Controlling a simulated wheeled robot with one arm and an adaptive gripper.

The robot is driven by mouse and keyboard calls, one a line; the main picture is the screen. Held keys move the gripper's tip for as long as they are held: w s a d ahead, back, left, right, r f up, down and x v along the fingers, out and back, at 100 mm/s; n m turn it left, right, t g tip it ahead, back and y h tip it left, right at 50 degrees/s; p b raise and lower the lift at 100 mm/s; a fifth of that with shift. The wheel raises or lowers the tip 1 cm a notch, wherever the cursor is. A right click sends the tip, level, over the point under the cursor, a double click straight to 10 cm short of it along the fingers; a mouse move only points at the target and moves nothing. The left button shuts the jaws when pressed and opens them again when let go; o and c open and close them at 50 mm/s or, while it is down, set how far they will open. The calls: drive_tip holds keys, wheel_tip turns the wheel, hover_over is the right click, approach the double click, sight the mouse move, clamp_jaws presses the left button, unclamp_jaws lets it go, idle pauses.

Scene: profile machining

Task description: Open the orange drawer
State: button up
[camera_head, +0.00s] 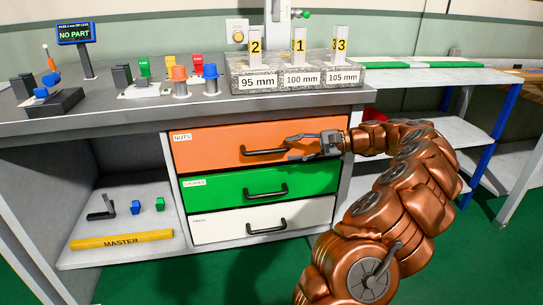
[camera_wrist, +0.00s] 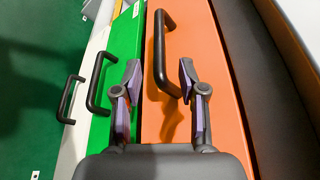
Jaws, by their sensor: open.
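The orange drawer (camera_head: 215,146) is the top one of three in the cabinet under the bench, labelled NUTS, and looks closed. Its black bar handle (camera_head: 264,152) is on the front. My gripper (camera_head: 297,147) is open at the right end of this handle in the head view. In the wrist view the orange drawer front (camera_wrist: 205,65) fills the middle right. Its handle (camera_wrist: 160,60) runs between the open fingers (camera_wrist: 158,80), its near end close to the right finger. I cannot tell whether a finger touches it.
The green drawer (camera_head: 220,186) and white drawer (camera_head: 230,226) sit below, each with a black handle. Numbered grey blocks (camera_head: 262,80) stand on the benchtop above. An open shelf with a yellow MASTER bar (camera_head: 120,240) is at left. Green floor (camera_head: 160,285) lies in front.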

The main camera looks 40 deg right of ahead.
sight(278, 151)
drive_tip(key=b+x, duration=0.1)
drive_tip(key=x, duration=0.6)
drive_tip(key=shift+b, duration=0.35)
drive_tip(key=shift+c, duration=0.2)
clamp_jaws()
